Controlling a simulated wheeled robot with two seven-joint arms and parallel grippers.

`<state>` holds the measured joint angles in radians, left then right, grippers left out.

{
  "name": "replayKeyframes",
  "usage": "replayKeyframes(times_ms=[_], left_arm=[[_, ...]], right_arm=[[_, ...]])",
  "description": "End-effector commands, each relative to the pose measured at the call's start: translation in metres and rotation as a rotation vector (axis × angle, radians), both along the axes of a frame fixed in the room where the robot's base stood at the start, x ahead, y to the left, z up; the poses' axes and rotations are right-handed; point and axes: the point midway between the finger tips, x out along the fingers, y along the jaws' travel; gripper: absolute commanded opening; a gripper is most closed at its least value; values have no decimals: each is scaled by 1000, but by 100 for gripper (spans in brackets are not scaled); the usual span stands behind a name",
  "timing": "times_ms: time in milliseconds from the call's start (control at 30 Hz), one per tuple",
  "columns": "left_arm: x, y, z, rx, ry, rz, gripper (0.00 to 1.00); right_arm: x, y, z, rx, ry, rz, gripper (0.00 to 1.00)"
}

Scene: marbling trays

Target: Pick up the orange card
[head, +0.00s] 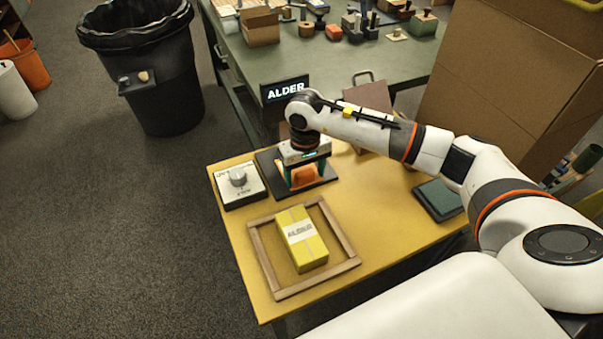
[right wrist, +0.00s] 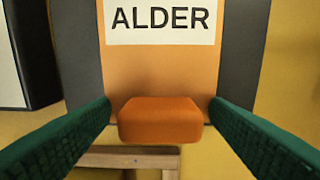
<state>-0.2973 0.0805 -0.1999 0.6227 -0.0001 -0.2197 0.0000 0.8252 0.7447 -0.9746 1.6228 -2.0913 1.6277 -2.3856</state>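The orange card (right wrist: 160,72) lies in a dark holder (right wrist: 238,50) and carries a white ALDER label and a raised orange grip block (right wrist: 160,120). In the head view the orange card (head: 304,178) shows between my right gripper's fingers. My right gripper (head: 305,182) points down over the holder (head: 268,162) on the yellow table. In the right wrist view its green fingers (right wrist: 160,108) are open, one on each side of the grip block, with a narrow gap showing at each side. My left gripper is not in view.
A wooden frame (head: 262,255) around a yellow ALDER box (head: 302,247) lies in front. A dial box (head: 238,185) stands left of the holder, a dark green pad (head: 438,199) right. A large carton (head: 510,75) is at right.

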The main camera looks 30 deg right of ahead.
Motion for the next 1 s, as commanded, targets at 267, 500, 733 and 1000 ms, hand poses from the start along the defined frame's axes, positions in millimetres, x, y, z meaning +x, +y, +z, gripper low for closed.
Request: replayKeyframes(times_ms=[267,500,733,1000], left_arm=[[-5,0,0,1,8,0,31],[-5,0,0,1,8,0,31],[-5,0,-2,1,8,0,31],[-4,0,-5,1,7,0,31]], right_arm=[[0,0,0,-1,0,0,25],[0,0,1,-1,0,0,23],[1,-1,29,-1,-5,2,23],[1,0,82,-1,-4,0,23]])
